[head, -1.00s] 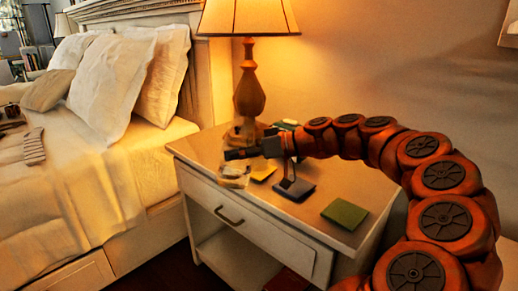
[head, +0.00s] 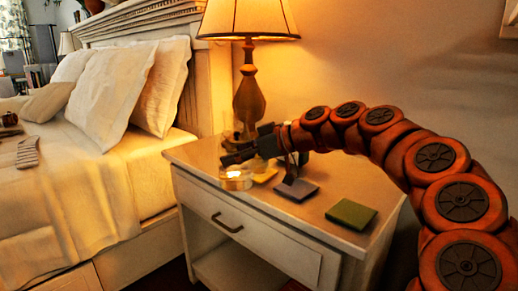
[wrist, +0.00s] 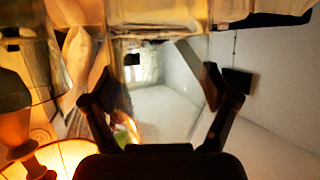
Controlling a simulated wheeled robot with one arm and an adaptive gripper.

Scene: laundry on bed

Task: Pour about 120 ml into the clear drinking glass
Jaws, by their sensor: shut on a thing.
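The clear drinking glass (head: 236,181) stands on the nightstand near its front left corner, glowing with lamp light. My gripper (head: 230,151) is just above and behind it, beside the lamp base. It is shut on a see-through vessel, which shows faintly around the fingers in the head view. In the wrist view, my gripper's two dark fingers (wrist: 160,95) stand on either side of this pale clear vessel (wrist: 165,115). Its outline, its tilt and any liquid in it are too hard to make out. The level inside the glass cannot be told.
The lamp (head: 249,95) stands close behind my gripper. A yellow pad (head: 265,175), a grey-blue pad (head: 295,189) and a green pad (head: 351,214) lie on the nightstand (head: 312,216). The bed (head: 75,185) is at the left.

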